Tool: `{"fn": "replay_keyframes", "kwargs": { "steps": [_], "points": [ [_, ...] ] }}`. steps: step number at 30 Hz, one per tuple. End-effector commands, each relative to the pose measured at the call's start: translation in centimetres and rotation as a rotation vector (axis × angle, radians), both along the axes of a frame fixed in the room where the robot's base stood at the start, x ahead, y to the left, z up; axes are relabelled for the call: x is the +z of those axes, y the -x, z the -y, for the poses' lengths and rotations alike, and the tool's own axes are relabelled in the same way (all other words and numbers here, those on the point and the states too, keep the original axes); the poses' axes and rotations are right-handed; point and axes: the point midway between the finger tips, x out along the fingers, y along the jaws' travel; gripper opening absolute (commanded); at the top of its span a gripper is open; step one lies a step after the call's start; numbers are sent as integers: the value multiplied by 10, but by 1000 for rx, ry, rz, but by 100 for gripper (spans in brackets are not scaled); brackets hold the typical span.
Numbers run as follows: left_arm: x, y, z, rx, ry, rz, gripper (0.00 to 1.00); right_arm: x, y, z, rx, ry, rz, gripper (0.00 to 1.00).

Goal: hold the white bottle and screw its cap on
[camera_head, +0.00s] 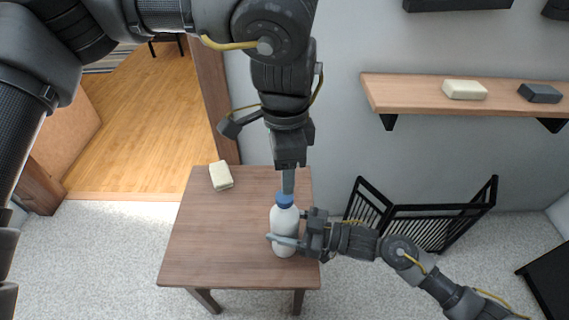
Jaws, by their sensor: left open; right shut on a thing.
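The white bottle (284,219) stands upright near the right side of the brown table (213,256). The blue cap (285,200) sits at the top of the bottle; whether it is seated tight cannot be told. My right gripper (283,240) comes in from the right and is shut on the bottle's body. My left gripper (288,182) points down from above, directly over the cap. It is open, with its fingertips at or just above the cap; the view does not show whether they touch it.
A cream block (221,176) lies at the table's back left corner. A wall shelf (407,94) at the upper right carries a cream block (464,89) and a dark block (539,93). A black folding rack (420,225) stands on the floor right of the table.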

Motion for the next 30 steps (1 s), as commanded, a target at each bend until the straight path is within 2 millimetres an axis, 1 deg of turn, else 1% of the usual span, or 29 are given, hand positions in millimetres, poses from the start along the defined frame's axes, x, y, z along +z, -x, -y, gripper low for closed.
{"fn": "replay_keyframes", "kwargs": {
  "steps": [1,3,6,9,12,16,25,28,30],
  "points": [
    [0,-1,0,103,-2,5,52,0,0,0,0,0,-1,0],
    [0,-2,-1,245,-4,9,52,0,0,0,0,0,-1,0],
    [0,-3,-1,410,-6,14,52,0,0,0,0,0,-1,0],
    [0,-3,-1,527,-6,15,52,0,0,0,1,0,-1,0],
    [0,-3,0,597,-6,15,52,0,0,0,1,0,-1,0],
    [0,-3,0,634,-6,16,52,0,0,0,1,0,-1,0],
    [-1,-3,0,634,-7,15,52,0,0,0,1,0,-1,0],
    [-5,-3,-1,634,-8,14,52,0,0,0,1,0,-1,0],
    [-12,-3,-1,633,-8,14,52,0,0,0,1,0,-1,0]
  ]
}}
